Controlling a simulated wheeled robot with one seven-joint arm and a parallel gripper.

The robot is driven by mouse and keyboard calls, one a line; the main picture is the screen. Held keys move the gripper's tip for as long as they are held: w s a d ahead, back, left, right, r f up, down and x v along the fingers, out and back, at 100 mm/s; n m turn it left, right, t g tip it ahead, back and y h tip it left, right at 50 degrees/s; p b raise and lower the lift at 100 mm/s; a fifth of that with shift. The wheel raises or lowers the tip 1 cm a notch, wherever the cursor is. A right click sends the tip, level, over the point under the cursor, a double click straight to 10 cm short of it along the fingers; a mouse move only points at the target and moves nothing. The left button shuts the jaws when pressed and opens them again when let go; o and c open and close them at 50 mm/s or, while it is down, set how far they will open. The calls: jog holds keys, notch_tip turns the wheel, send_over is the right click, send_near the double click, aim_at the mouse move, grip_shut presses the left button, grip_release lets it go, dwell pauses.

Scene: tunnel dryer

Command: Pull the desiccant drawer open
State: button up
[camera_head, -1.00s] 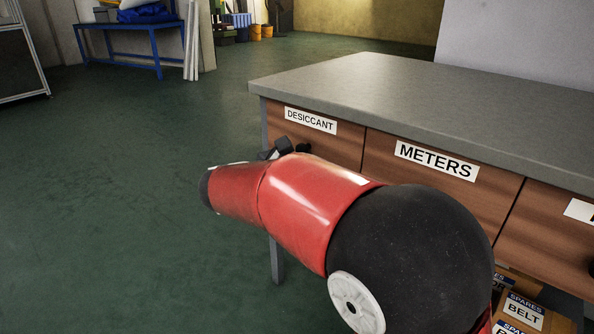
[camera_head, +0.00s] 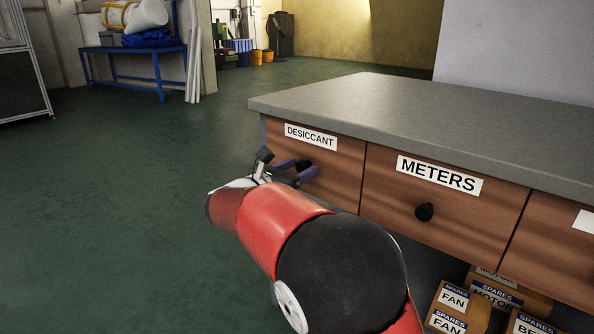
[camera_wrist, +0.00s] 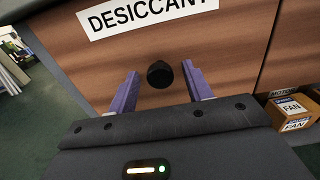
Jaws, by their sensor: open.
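The desiccant drawer (camera_head: 342,172) is the left drawer of the workbench, with a wooden front and a white DESICCANT label. It looks flush with the drawer beside it. Its round black knob (camera_wrist: 160,74) sits between the two purple fingers of my gripper (camera_wrist: 158,92) in the wrist view, with a gap on each side. My gripper (camera_head: 298,170) is open, in front of the drawer in the head view. There, the knob (camera_head: 303,165) is partly hidden by the fingers.
The METERS drawer (camera_head: 440,205) with its black knob (camera_head: 424,212) is to the right. A grey worktop (camera_head: 430,115) overhangs the drawers. Boxes of spares (camera_head: 458,308) stand below. The green floor (camera_head: 120,210) at the left is clear.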

grip_shut()
dwell(0.3)
